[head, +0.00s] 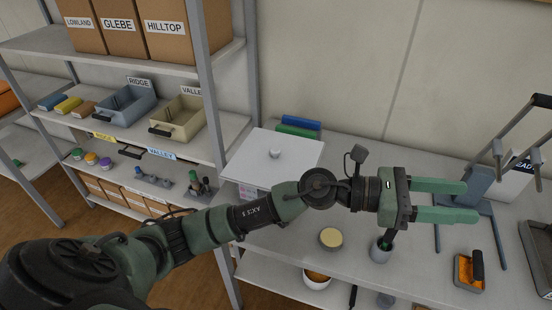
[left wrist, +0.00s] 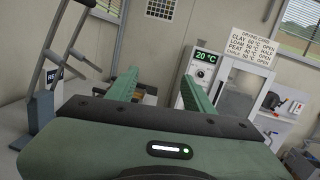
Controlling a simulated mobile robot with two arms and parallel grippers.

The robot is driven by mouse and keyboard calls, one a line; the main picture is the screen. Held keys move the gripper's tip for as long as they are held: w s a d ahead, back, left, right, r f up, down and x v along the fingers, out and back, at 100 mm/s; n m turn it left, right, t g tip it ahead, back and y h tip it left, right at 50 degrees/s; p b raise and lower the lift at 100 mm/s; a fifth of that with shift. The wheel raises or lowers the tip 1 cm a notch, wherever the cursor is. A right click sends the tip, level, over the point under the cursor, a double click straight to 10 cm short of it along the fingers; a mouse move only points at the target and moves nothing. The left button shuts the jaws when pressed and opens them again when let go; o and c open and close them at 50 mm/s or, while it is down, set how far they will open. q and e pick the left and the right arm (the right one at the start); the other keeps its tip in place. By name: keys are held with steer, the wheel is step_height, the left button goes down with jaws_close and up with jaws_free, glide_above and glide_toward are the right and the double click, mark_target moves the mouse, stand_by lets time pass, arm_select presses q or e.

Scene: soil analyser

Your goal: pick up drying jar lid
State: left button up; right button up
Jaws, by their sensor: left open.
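My left gripper (head: 474,201) is open and empty, held above the bench at the right of the head view, its fingers pointing right. In the left wrist view its two green fingers (left wrist: 160,80) stand apart with nothing between them. I cannot tell for sure which thing is the drying jar lid. A white square cover with a round knob (head: 275,154) lies on a box on the bench, left of the gripper. My right gripper is not in view.
A grey frame stand (head: 480,185) is close beyond the fingertips. An orange-filled tray (head: 468,272) stands at the front right. Shelves with bins (head: 125,104) are at the left. An oven reading 20 °C (left wrist: 204,70) and a drying card (left wrist: 264,42) show in the wrist view.

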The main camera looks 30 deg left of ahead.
arm_select(q)
step_height(320, 180, down, 5)
steer(key=m+g+y, duration=0.3)
steer(key=m+y, duration=0.1)
steer(key=m, duration=0.2)
steer(key=m+g+y, duration=0.1)
steer(key=m+y, duration=0.4)
steer(key=y, duration=1.3)
glide_toward(276, 150)
steer(key=d+f, duration=0.1)
steer(key=f, duration=0.1)
steer(key=a+f+p, duration=0.1)
steer(key=f, duration=0.1)
steer(key=w+a+f+p, duration=0.1)
steer(key=a+f+p, duration=0.1)
steer(key=f, duration=0.1)
steer(key=shift+w+a+f, duration=0.25)
steer(key=shift+w+f, duration=0.2)
steer(key=shift+f, duration=0.3)
steer(key=c, duration=1.1)
jaws_close()
